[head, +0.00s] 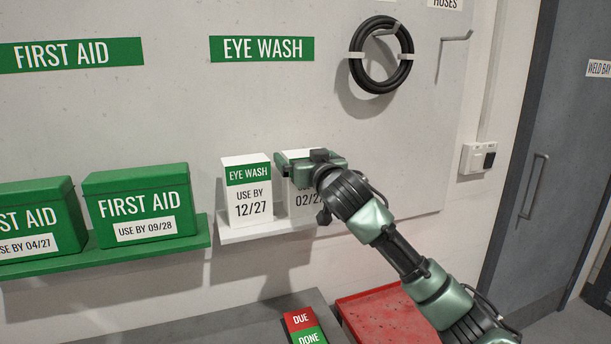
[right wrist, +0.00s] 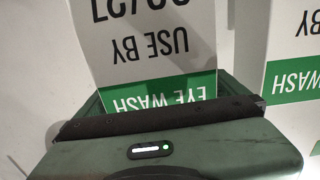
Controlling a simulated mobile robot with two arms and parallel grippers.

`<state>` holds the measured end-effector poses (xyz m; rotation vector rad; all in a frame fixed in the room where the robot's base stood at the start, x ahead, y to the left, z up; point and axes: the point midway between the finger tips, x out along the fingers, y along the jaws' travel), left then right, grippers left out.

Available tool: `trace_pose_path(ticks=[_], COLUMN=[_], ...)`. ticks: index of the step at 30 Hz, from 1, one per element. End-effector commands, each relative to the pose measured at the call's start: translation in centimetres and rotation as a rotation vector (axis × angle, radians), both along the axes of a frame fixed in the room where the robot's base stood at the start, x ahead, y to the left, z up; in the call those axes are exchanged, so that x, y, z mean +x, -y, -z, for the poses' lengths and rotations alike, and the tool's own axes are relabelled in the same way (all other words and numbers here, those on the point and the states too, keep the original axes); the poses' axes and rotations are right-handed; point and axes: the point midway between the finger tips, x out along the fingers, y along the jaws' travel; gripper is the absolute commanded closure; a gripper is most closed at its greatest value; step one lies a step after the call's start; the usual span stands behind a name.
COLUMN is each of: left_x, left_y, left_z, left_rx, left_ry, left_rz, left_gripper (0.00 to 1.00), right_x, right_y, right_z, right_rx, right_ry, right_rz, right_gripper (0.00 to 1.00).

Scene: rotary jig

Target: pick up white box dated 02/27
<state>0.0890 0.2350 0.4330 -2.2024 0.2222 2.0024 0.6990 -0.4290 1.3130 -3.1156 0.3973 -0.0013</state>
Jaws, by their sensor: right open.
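The white box dated 02/27 (head: 304,205) stands upright on a small white wall shelf (head: 265,231). It has a green EYE WASH band, and its upper front is partly hidden by my right gripper (head: 300,165). The box appears upside down in the right wrist view (right wrist: 150,35). There my gripper (right wrist: 165,100) spans the box's top end, with green finger parts showing at both sides. It is open; I cannot tell whether the fingers touch the box. My left gripper is not in view.
A similar white box dated 12/27 (head: 247,190) stands close on the left. Green first aid boxes (head: 138,205) sit on a green shelf (head: 150,251) farther left. Below are a red tray (head: 375,310) and a DUE/DONE sign (head: 304,329). A black hose coil (head: 355,72) hangs above.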

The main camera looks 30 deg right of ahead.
Motion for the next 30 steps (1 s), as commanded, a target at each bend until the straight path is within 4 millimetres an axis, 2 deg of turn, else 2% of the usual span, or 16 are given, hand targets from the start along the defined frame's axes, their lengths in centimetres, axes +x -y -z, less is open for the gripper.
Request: trace_pose_path(ticks=[4, 11, 18, 20, 30], left_x=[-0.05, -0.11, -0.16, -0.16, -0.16], left_y=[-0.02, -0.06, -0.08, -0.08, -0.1], left_z=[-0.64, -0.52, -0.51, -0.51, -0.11], left_rx=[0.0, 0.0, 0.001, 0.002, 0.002], left_ry=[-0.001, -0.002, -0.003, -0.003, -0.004], left_rz=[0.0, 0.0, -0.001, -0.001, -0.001], left_gripper=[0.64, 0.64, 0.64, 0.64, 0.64], right_x=[1.28, 1.38, 1.36, 1.36, 1.18], right_y=[0.33, 0.34, 0.34, 0.35, 0.32], right_z=[-0.05, 0.1, 0.11, 0.11, -0.32], right_rx=[0.0, -0.001, -0.001, -0.001, 0.0], right_ry=[-0.001, 0.0, 0.0, 0.0, 0.005], right_rz=[0.001, 0.0, 0.0, 0.0, 0.0], right_gripper=[0.0, 0.0, 0.67, 0.82, 0.82])
